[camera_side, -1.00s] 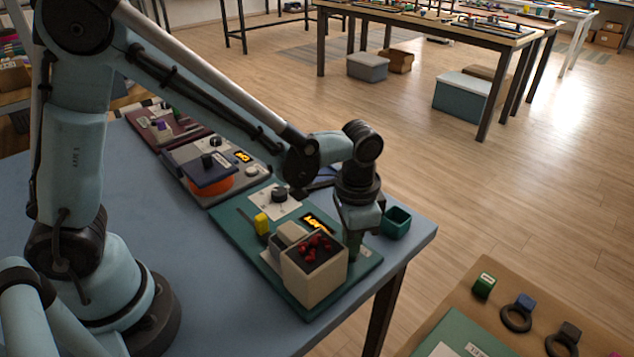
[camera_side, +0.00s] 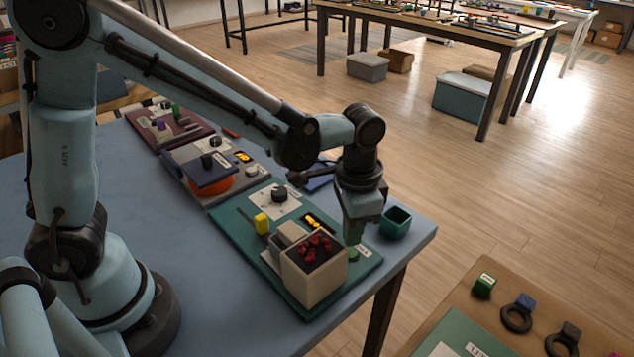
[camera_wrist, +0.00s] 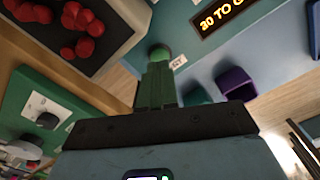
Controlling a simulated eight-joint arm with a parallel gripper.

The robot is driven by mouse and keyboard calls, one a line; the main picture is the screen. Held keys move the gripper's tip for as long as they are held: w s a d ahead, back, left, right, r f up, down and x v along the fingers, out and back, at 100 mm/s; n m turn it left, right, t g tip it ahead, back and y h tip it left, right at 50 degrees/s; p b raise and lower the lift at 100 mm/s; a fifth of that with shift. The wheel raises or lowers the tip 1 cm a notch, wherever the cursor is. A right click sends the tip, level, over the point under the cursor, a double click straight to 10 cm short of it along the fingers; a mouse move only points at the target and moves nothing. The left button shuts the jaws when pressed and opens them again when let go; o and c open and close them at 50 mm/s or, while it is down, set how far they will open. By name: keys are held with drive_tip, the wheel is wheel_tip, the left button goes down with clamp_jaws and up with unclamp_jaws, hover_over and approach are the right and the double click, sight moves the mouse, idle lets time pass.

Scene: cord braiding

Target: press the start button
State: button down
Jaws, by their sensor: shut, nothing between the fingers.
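The green round button (camera_side: 351,254) sits on the front right part of the dark green board (camera_side: 226,222), beside a small white label (camera_side: 364,250). In the wrist view the button (camera_wrist: 160,52) shows just past my fingertips, with the label (camera_wrist: 178,62) to its right. My gripper (camera_side: 353,240) is shut and empty, pointing down just above the button. In the wrist view its green fingers (camera_wrist: 157,88) are together and hide part of the button. I cannot tell whether there is contact.
A beige box (camera_side: 312,280) with red pieces stands left of my gripper. A teal cup (camera_side: 396,222) stands close on the right, near the table edge. A black knob (camera_side: 279,195) and yellow slider (camera_side: 262,223) are farther back on the board.

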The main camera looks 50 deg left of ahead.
wheel_tip(320, 180, up, 9)
idle(0.8)
idle(0.4)
drive_tip(key=s+a+n+t, duration=0.3)
drive_tip(key=a, duration=0.3)
drive_tip(key=s+a+n+t, duration=0.3)
drive_tip(key=a+t, duration=0.1)
drive_tip(key=a, duration=0.3)
drive_tip(key=shift+s+a, duration=0.25)
